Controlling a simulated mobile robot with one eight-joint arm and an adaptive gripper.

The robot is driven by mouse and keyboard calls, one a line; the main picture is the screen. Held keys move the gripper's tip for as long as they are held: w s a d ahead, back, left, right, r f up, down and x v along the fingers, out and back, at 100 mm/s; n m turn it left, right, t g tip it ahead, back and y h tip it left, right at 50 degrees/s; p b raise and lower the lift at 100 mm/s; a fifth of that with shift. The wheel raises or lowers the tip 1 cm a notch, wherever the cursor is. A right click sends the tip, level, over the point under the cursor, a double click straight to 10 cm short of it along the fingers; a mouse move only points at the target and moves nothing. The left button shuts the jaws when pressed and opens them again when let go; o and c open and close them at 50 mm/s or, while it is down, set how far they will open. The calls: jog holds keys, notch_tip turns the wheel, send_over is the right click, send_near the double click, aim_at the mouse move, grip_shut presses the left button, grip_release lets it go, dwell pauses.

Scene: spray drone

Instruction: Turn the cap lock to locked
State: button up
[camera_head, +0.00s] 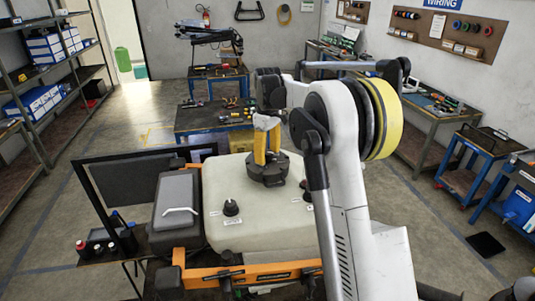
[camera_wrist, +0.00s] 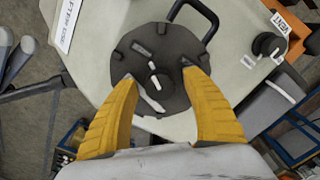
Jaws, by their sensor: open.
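The dark round cap (camera_head: 266,176) sits on top of the cream tank (camera_head: 225,180) in the head view. In the wrist view the cap (camera_wrist: 150,50) fills the middle, with pale marks and a small raised piece at its centre. A black loop handle (camera_wrist: 213,15) shows at its far side. My gripper (camera_wrist: 159,77) has its two yellow fingers spread, with the tips over or beside the cap's near rim on both sides. I cannot tell whether they touch it. In the head view my gripper (camera_head: 267,155) points down at the cap. The lock's setting is not readable.
A black knob (camera_head: 231,208) stands on the tank, left of the cap. A grey box (camera_head: 177,202) is beside the tank, and an orange frame (camera_head: 255,273) runs along the front. A tool table (camera_head: 205,118) is behind. The floor on the right is mostly clear.

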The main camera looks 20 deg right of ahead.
jog(key=c, duration=1.2)
jog(key=shift+m, duration=0.3)
jog(key=m+b, duration=0.2)
jog(key=m, duration=0.1)
jog(key=shift+f+m+b, duration=0.1)
jog(key=shift+m+b, duration=0.2)
jog(key=shift+b, duration=0.05)
jog(key=m+b, duration=0.1)
jog(key=m, duration=0.3)
jog(key=shift+m+b, duration=0.3)
jog(key=shift+b, duration=0.1)
jog(key=m+b, duration=0.1)
jog(key=m, duration=0.3)
jog(key=shift+m+b, duration=0.4)
jog(key=shift+m, duration=1.6)
